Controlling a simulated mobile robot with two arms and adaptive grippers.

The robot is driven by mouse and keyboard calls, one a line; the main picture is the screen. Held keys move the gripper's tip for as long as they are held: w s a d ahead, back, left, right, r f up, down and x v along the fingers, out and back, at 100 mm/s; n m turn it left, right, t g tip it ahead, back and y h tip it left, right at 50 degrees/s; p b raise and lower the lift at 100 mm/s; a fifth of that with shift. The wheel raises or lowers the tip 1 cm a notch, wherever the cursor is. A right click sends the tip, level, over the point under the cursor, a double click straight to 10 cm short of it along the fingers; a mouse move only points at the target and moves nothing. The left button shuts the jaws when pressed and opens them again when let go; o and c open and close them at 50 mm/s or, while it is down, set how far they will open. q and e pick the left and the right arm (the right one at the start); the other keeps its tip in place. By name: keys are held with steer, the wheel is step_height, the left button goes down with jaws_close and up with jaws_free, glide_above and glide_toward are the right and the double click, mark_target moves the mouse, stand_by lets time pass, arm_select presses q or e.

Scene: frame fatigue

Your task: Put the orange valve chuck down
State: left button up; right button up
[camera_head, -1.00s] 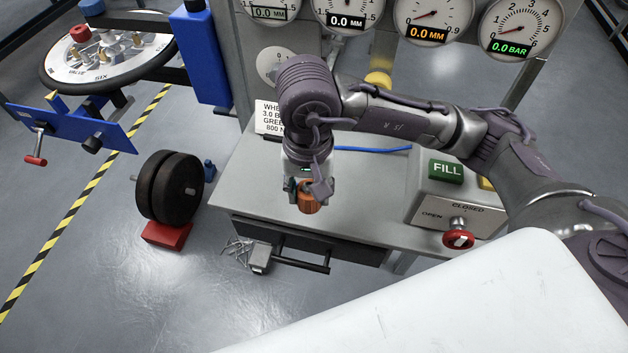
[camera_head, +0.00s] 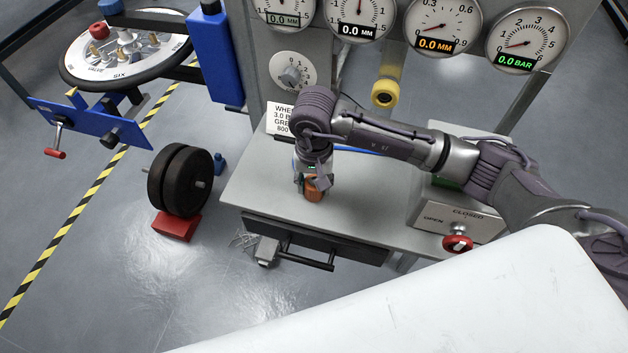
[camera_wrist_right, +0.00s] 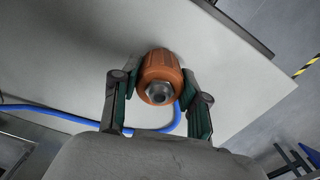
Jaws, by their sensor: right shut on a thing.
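The orange valve chuck (camera_head: 314,190) is held in my right gripper (camera_head: 313,184) at the grey bench top (camera_head: 262,195), near its front edge. In the right wrist view the chuck (camera_wrist_right: 161,74) sits between the two fingers of the gripper (camera_wrist_right: 160,92), with its metal nut end toward the camera. The fingers are shut on its sides. I cannot tell whether the chuck touches the bench. A blue hose (camera_wrist_right: 60,116) lies on the bench in the wrist view. My left gripper is not in view.
A control box with a red valve handle (camera_head: 457,244) stands at the bench's right. A card (camera_head: 282,119) stands behind the arm. Gauges (camera_head: 437,27) line the panel above. Dark wheels (camera_head: 178,182) stand on the floor at left. Bench top left of the gripper is clear.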

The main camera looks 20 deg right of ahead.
steer(key=shift+f, duration=0.15)
steer(key=o, duration=1.3)
steer(key=shift+r, duration=0.35)
steer(key=shift+w+r, duration=0.1)
steer(key=shift+r, duration=0.25)
step_height(320, 180, up, 10)
steer(key=b, duration=0.3)
steer(key=shift+f, duration=0.2)
steer(key=shift+r, duration=0.75)
